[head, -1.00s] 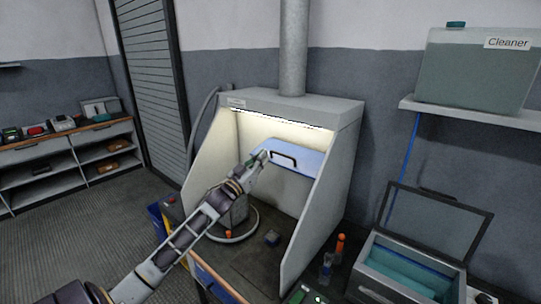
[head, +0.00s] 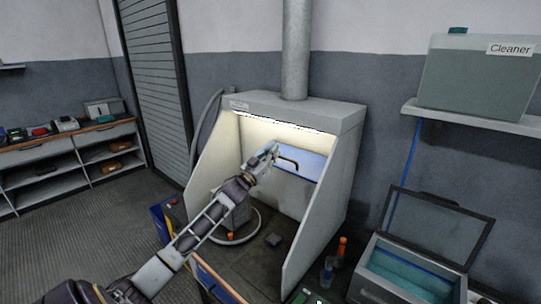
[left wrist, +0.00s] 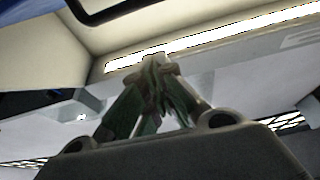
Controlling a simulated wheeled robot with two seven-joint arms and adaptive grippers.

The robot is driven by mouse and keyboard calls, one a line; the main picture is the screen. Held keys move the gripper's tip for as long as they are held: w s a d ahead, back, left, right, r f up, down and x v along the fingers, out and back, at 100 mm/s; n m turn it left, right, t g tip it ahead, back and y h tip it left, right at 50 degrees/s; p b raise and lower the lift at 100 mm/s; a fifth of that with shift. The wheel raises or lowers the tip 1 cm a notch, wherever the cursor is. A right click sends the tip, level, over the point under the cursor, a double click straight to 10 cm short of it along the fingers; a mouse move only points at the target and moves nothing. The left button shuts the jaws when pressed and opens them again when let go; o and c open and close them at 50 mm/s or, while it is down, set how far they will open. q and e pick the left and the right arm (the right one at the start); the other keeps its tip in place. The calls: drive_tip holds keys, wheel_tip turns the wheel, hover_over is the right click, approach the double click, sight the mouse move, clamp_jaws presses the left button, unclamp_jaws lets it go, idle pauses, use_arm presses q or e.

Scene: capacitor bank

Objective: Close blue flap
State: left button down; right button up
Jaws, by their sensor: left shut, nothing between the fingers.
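The blue flap (head: 311,165) is on the back wall inside the lit white hood (head: 328,185), with a dark bar handle (head: 291,161) on its face. My left gripper (head: 275,149) is shut and empty. In the head view it overlaps the flap's left part and the left end of the handle; I cannot tell whether it touches. In the left wrist view, my left gripper's fingertips (left wrist: 155,62) are together, below the hood's bright light strip (left wrist: 230,35). A blue edge shows at that view's top left. My right gripper is not in view.
The hood's slanted side walls stand on both sides of my left arm. An open-lidded bath (head: 408,284) and small bottles (head: 328,268) stand at right.

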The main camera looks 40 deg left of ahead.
use_arm(q)
drive_tip(key=w+f, duration=0.1)
drive_tip(key=w+p, duration=0.1)
drive_tip(key=w+f, duration=0.1)
drive_tip(key=w, duration=0.1)
drive_tip(key=shift+d+f, duration=0.2)
drive_tip(key=shift+f, duration=0.1)
idle(0.5)
drive_tip(key=shift+s+f, duration=0.1)
idle(0.5)
drive_tip(key=shift+f+b, duration=0.25)
drive_tip(key=shift+b, duration=0.4)
drive_tip(key=shift+f+t, duration=0.1)
drive_tip(key=shift+t, duration=0.2)
drive_tip(key=shift+s+f+b, duration=0.1)
drive_tip(key=shift+f+b, duration=0.05)
drive_tip(key=shift+b, duration=0.45)
